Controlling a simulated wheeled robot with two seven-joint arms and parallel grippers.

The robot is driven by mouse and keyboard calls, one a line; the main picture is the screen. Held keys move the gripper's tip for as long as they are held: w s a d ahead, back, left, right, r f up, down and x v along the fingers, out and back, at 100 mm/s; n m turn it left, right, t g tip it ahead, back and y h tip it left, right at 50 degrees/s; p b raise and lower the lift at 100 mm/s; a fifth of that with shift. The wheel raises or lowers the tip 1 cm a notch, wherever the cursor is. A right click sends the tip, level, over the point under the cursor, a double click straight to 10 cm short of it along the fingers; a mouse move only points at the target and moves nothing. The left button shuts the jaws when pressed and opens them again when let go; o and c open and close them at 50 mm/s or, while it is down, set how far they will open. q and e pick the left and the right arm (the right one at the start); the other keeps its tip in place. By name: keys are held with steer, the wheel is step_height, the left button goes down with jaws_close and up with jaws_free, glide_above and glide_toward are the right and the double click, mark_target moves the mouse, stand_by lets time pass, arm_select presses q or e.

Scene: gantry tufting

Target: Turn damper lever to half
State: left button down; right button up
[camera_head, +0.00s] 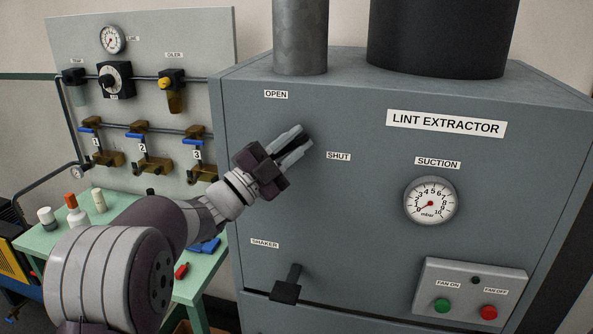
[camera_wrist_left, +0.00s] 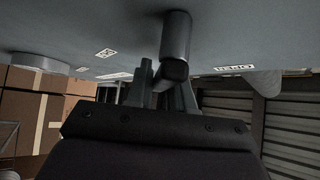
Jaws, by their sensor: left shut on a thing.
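The grey lint extractor cabinet (camera_head: 350,210) carries an OPEN label (camera_head: 276,94) at its upper left and a SHUT label (camera_head: 339,156) lower and to the right. My left gripper (camera_head: 293,143) is at the cabinet front between these labels, shut on the dark damper lever (camera_head: 296,151). The fingers hide most of the lever in the head view. In the left wrist view, the lever's rounded grey end (camera_wrist_left: 176,50) shows at my left gripper's fingers (camera_wrist_left: 167,88). The lever's exact angle is hard to tell. My right gripper is not in view.
A suction gauge (camera_head: 431,201) and a fan button box (camera_head: 470,295) are on the cabinet's right. A black shaker handle (camera_head: 287,286) juts out below my gripper. A panel with valves (camera_head: 143,150) and a green table (camera_head: 115,225) stand at left.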

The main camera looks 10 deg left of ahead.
arm_select(q)
steer(key=shift+a+r+n+t+y+b, duration=0.1)
steer(key=shift+a+n+t+y+b, duration=0.05)
steer(key=shift+n+t+b, duration=0.35)
steer(key=shift+a+n+t+y+b, duration=0.15)
steer(key=shift+n+t+b, duration=0.25)
steer(key=shift+n+b, duration=0.2)
steer(key=c, duration=1.1)
jaws_free()
steer(key=shift+r, duration=0.1)
steer(key=b+v, duration=0.5)
steer(key=v, duration=0.7)
steer(key=shift+s+a+f, duration=0.2)
steer(key=shift+s, duration=0.05)
